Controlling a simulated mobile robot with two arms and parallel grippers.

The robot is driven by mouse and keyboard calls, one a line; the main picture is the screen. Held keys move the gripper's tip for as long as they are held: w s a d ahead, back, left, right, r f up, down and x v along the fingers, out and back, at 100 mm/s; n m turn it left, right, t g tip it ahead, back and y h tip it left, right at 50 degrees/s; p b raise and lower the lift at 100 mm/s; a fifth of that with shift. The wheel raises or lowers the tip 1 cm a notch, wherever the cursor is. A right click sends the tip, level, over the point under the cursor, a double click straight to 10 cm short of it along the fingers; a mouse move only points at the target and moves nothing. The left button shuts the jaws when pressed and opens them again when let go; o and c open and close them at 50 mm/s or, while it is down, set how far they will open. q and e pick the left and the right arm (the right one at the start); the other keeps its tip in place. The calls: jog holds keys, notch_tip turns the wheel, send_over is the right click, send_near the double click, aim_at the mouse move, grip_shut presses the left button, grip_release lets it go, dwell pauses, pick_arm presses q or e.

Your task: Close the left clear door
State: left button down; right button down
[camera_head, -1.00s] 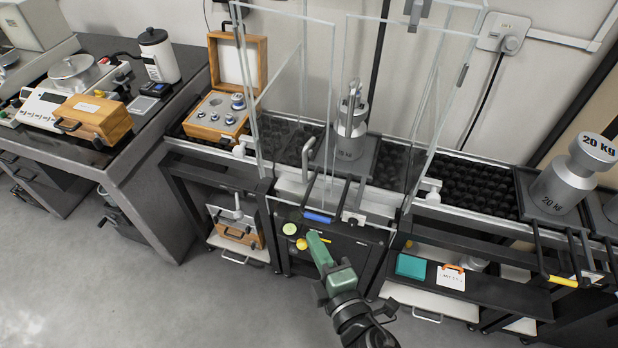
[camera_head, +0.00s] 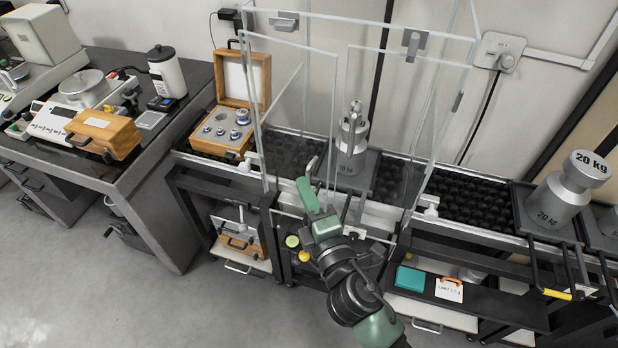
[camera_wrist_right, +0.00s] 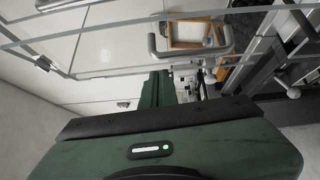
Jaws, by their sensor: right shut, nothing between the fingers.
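The left clear door (camera_head: 290,95) is a tall glass panel on the front left of a glass enclosure. It stands ajar, swung out toward me. A grey bar handle (camera_head: 311,168) is on its free side; the handle also shows in the right wrist view (camera_wrist_right: 190,53). My right gripper (camera_head: 303,184), green, is shut and empty, its tip close to the handle. I cannot tell whether it touches. In the right wrist view my gripper's fingers (camera_wrist_right: 161,88) point toward the panel and handle. My left gripper is not in view.
The right clear door (camera_head: 390,130) is beside it. A steel weight (camera_head: 351,132) stands inside the enclosure. A wooden box of weights (camera_head: 222,122) sits left, and a 20 kg weight (camera_head: 566,190) right. A low shelf with a teal item (camera_head: 410,279) is below right.

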aim_at(318, 162)
jog(key=shift+w+d, duration=0.4)
jog(key=shift+w, duration=0.35)
jog(key=shift+r, duration=0.1)
jog(key=w+d+n+g+y+p, duration=0.1)
jog(key=w+d+y, duration=0.1)
jog(key=w+d, duration=0.1)
jog(key=shift+w+d+p, duration=0.35)
jog(key=shift+a+n, duration=0.1)
jog(key=shift+n, duration=0.2)
jog(key=shift+s, duration=0.1)
